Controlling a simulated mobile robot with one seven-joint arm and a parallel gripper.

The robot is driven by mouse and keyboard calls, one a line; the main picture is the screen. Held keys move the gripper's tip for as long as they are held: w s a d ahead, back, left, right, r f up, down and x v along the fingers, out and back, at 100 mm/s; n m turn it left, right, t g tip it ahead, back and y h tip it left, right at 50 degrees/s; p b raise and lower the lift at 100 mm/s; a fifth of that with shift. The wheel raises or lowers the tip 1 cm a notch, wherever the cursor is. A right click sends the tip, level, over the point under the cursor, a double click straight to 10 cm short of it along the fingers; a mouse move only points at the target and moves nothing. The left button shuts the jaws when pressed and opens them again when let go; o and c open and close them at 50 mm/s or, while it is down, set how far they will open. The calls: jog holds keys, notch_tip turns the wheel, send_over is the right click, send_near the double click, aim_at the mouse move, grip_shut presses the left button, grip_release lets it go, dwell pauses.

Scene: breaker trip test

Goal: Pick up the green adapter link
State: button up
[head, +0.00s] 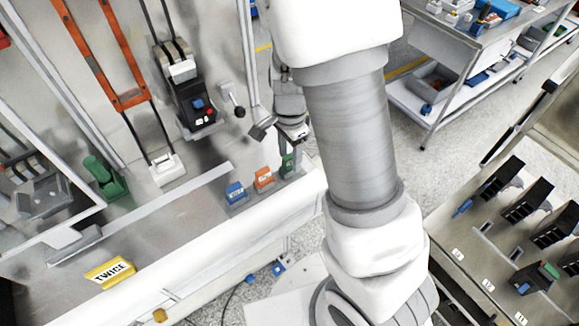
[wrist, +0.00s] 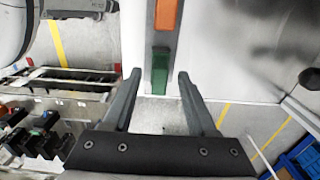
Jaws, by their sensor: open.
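The green adapter link (wrist: 160,72) sits at the end of a grey strip in the wrist view, beyond and between my fingertips. In the head view the green link (head: 287,165) stands on the ledge at the right end of a row, partly hidden by my gripper. My gripper (wrist: 158,75) is open, with one finger to each side of the green link's line. Nothing is held. In the head view my gripper (head: 292,140) is above the green link, its fingertips hard to make out.
An orange link (head: 264,178) and a blue link (head: 236,192) stand left of the green one; the orange link also shows in the wrist view (wrist: 166,14). A black breaker (head: 193,98) is on the panel. A yellow TWICE label (head: 110,271) lies on the ledge at left.

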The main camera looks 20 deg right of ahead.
jog(key=shift+f, duration=0.6)
grip_shut()
jog(key=shift+r, duration=0.15)
